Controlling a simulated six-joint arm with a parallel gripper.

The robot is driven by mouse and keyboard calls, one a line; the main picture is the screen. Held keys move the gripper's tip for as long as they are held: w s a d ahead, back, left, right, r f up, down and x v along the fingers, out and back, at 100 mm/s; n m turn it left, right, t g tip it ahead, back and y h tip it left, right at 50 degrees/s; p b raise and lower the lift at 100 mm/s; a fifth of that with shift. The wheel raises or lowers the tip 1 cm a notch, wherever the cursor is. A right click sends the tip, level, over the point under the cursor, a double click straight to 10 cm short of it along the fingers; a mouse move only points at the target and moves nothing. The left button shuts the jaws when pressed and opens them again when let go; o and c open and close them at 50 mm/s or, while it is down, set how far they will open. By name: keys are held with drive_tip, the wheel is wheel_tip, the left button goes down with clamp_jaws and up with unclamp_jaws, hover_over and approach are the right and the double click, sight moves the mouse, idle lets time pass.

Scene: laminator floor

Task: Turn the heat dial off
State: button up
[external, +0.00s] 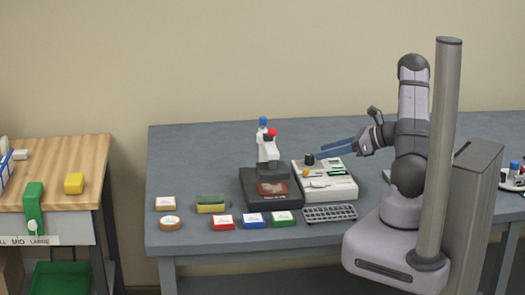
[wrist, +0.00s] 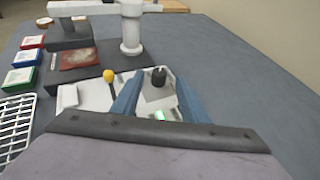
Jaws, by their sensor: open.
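A black round dial (external: 310,158) stands at the back left of a white control unit (external: 343,191) on the grey table; it is probably the heat dial. In the wrist view the dial (wrist: 158,77) has a light mark on top and sits between the far ends of my two blue fingers. My gripper (external: 321,154) is open, with its fingertips close to the dial's right side in the external view. I cannot tell whether either finger touches it. A yellow-orange knob (wrist: 109,76) stands beside the dial on the same unit.
A dark-based press with a white column (external: 268,150) stands left of the unit. A grey rack (external: 330,213) lies in front. Red, blue and green boxes (external: 283,218) line the front edge. The table (external: 200,145) is clear at the back left.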

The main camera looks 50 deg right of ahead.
sight(311, 155)
drive_tip(key=shift+p+x, duration=0.8)
drive_tip(key=shift+x, duration=2.4)
clamp_jaws()
